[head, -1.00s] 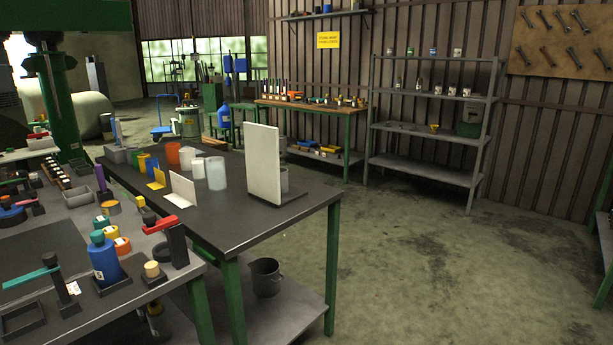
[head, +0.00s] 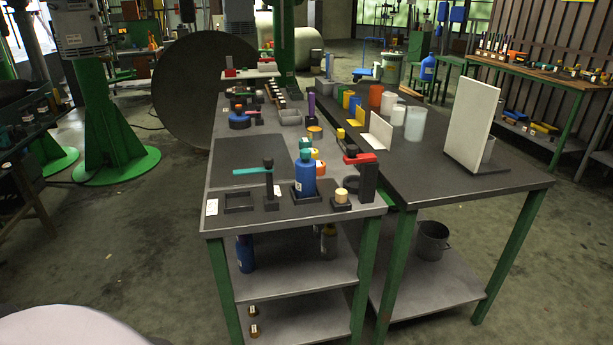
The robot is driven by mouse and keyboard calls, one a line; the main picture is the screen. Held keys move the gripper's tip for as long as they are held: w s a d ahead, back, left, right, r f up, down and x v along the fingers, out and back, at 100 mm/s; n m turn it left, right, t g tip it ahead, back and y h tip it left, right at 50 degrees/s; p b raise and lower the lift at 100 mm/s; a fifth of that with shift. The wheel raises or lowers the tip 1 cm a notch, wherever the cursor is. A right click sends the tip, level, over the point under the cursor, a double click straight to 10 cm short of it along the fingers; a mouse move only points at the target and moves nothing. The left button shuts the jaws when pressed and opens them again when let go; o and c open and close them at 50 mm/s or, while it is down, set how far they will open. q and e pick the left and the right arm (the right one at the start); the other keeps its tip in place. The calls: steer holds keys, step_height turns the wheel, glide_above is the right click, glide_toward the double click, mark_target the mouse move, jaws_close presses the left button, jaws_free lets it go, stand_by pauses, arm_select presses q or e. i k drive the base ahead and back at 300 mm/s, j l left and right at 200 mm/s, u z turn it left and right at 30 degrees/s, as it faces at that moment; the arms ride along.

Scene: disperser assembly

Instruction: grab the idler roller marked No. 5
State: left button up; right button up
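I cannot pick out an idler roller marked No. 5; the labels are too small to read. Several small cylindrical parts stand in a row (head: 275,92) at the far part of the grey-topped workbench (head: 222,168). Two small brass-coloured parts with pale labels, an upper one (head: 252,312) and a lower one (head: 254,331), stand on its bottom shelf. Whether any of these is a roller I cannot tell. Neither of my grippers is in view.
A blue bottle (head: 305,178) and fixtures with red and teal arms crowd the bench's near end. A second dark table (head: 450,192) with cups and an upright white panel (head: 472,122) adjoins on the right. Floor is open in front and left.

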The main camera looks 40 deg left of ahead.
mark_target(305, 174)
steer(key=i+l+u, duration=0.1)
steer(key=u, duration=0.85)
steer(key=i+l+u, duration=0.4)
steer(key=l+u, duration=0.15)
steer(key=l, duration=0.15)
steer(key=i+l+u, duration=0.1)
steer(key=l, duration=0.25)
steer(key=i+l+u, duration=0.15)
steer(key=l, duration=0.25)
